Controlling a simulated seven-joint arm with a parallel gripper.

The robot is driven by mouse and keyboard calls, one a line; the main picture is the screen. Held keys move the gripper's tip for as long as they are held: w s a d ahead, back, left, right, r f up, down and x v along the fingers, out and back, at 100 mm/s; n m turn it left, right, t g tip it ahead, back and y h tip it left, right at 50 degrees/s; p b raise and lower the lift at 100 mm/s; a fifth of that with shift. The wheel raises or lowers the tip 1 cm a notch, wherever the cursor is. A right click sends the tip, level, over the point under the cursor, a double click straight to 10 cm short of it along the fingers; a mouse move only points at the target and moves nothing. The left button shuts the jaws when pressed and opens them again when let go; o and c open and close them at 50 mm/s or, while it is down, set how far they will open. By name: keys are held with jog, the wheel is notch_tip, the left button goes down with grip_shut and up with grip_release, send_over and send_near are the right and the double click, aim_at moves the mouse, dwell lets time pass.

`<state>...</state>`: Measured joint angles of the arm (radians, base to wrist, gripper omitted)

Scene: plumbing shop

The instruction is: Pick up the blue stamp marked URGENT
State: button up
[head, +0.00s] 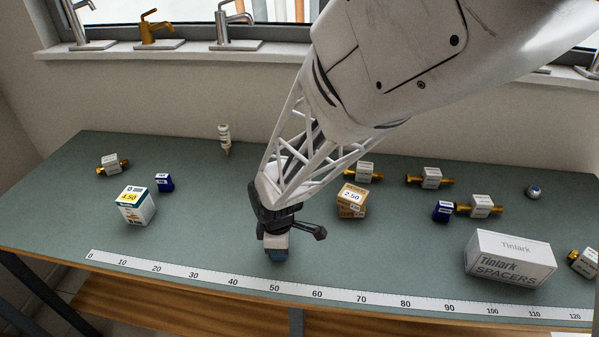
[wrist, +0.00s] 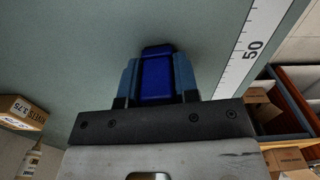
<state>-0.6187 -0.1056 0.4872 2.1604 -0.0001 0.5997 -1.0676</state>
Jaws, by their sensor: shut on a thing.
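My gripper (head: 276,254) is low over the front middle of the green bench top, near the 40 to 50 part of the ruler strip. In the wrist view my gripper (wrist: 157,82) is shut on a dark blue block-shaped stamp (wrist: 156,76), with one finger along each side. No marking on the held stamp can be read. Two other small blue blocks with white labels stand on the bench in the head view: one at the left (head: 164,183) and one at the right (head: 442,211). Their labels are too small to read.
A white box with a yellow 4.50 tag (head: 135,206) stands left, a 2.50 carton (head: 351,201) right of my gripper, and a Tinlark Spacers box (head: 509,262) at the right front. Brass fittings (head: 429,178) lie behind. Bench between left box and gripper is clear.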

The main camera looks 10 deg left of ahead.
jog(key=shift+r, duration=0.75)
notch_tip(320, 180, up, 2)
jog(key=shift+r, duration=0.15)
jog(key=s+d+r, duration=0.1)
jog(key=s+d, duration=0.8)
jog(key=s, duration=0.4)
jog(key=shift+s, duration=0.1)
